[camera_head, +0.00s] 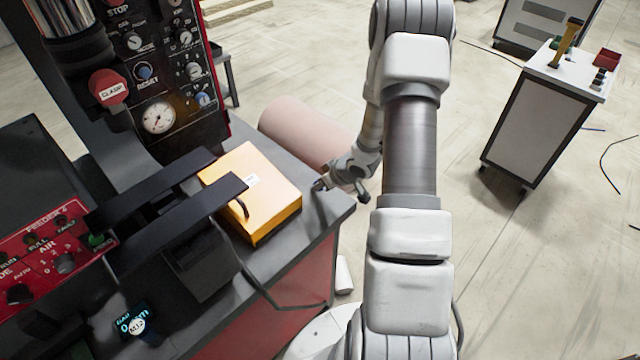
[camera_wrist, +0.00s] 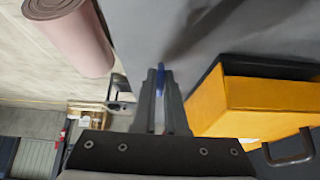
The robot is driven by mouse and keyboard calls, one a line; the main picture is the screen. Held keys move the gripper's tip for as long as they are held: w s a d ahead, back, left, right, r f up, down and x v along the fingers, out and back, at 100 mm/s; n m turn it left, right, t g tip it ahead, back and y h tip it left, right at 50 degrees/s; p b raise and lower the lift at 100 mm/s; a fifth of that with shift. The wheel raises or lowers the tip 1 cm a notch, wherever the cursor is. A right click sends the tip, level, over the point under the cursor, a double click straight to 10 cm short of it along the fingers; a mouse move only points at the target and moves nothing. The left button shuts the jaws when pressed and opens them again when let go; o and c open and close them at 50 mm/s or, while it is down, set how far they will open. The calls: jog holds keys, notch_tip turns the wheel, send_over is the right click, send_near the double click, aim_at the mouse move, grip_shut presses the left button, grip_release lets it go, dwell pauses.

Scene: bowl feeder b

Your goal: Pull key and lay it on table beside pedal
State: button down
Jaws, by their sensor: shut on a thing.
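My gripper (camera_head: 320,186) is over the right part of the grey table (camera_head: 325,215), to the right of the yellow pedal (camera_head: 262,195). In the wrist view my gripper (camera_wrist: 161,85) is shut on the key (camera_wrist: 160,72), of which a small blue part shows between the fingertips. The rest of the key is hidden by the fingers. The yellow pedal (camera_wrist: 255,105) stands on the table to the right of the fingers, apart from them. I cannot tell whether the key touches the table top.
A pink roll (camera_head: 300,130) lies just behind the gripper; it also shows at upper left in the wrist view (camera_wrist: 75,35). A control panel (camera_head: 160,80) with knobs and a gauge stands at the back left. Two dark bars (camera_head: 180,225) reach toward the pedal.

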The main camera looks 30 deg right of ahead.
jog(key=c, duration=0.9)
grip_release()
